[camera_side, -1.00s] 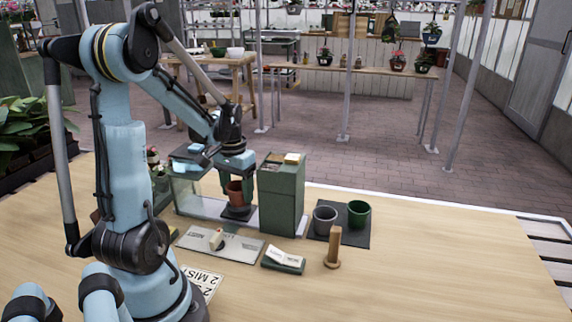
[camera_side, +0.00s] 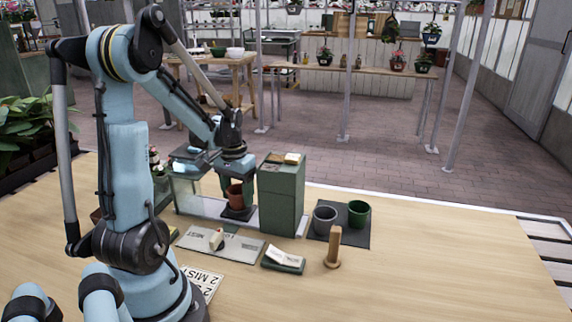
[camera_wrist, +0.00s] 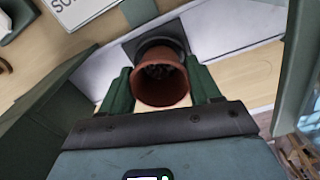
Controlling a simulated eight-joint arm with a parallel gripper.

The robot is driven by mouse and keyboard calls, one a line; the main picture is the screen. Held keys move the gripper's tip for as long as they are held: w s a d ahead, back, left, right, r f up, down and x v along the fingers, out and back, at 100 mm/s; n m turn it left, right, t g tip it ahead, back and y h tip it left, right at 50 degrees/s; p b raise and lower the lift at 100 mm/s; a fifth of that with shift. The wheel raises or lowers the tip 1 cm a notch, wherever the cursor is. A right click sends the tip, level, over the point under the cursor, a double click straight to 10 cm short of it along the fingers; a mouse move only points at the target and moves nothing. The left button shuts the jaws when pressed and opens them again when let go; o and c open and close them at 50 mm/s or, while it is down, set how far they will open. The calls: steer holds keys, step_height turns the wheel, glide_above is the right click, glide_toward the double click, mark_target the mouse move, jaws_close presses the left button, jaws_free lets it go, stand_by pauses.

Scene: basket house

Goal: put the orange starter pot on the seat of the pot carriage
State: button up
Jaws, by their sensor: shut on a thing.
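The orange starter pot (camera_side: 235,197) is terracotta-coloured and upright between the fingers of my gripper (camera_wrist: 161,88). In the wrist view I look into the open mouth of the pot (camera_wrist: 160,84), with dark contents inside. Both green fingers close on its sides. Below the pot is the dark square seat of the pot carriage (camera_side: 238,214), on a pale rail. The seat (camera_wrist: 172,42) also shows behind the pot in the wrist view. The pot's base is at or just above the seat; I cannot tell whether it touches.
A green cabinet (camera_side: 281,200) stands close to the right of my gripper, and a clear-sided box (camera_side: 186,190) to the left. A grey pot (camera_side: 324,219) and green pot (camera_side: 358,213) stand on a dark mat. A wooden peg (camera_side: 333,248) stands in front. The table's right side is clear.

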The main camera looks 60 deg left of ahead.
steer(key=shift+f, duration=0.2)
stand_by(0.3)
steer(key=o, duration=1.3)
steer(key=shift+r, duration=4)
